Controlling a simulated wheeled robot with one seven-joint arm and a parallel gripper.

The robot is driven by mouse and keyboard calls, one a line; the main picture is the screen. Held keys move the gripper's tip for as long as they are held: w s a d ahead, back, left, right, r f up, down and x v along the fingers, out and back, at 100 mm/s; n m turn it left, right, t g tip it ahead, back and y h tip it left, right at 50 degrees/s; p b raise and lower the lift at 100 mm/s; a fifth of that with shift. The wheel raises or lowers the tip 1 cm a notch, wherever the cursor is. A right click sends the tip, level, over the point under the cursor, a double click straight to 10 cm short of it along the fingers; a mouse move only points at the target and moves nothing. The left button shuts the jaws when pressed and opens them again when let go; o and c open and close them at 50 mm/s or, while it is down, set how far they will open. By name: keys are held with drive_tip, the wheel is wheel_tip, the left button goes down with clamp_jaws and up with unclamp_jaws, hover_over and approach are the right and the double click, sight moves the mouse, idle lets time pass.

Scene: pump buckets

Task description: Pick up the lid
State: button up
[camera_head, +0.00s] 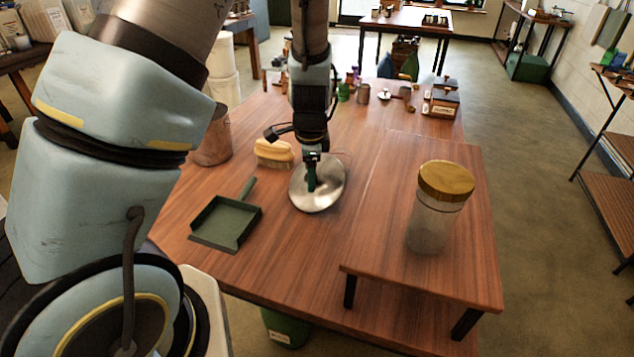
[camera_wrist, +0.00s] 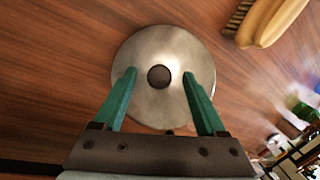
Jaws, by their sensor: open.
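The lid (camera_head: 326,194) is a round silvery metal disc lying on the wooden table. In the wrist view the lid (camera_wrist: 157,52) shows a dark round knob (camera_wrist: 159,76) at its centre. My gripper (camera_head: 311,188) is over the lid, pointing down. In the wrist view its two green fingers (camera_wrist: 159,72) are apart, one on each side of the knob, with visible gaps between them and it. Nothing is held. The exact height of the fingertips above the lid is hard to tell. The knob is hidden behind the gripper in the head view.
A yellow brush (camera_head: 273,154) and a green dustpan (camera_head: 226,221) lie left of the lid. A rusty bucket (camera_head: 213,143) stands behind them. A raised wooden stand (camera_head: 385,255) on the right bears a jar with a golden lid (camera_head: 435,225). Small items stand at the back.

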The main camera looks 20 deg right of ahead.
drive_tip(key=shift+c, duration=0.2)
clamp_jaws()
idle(0.3)
idle(0.3)
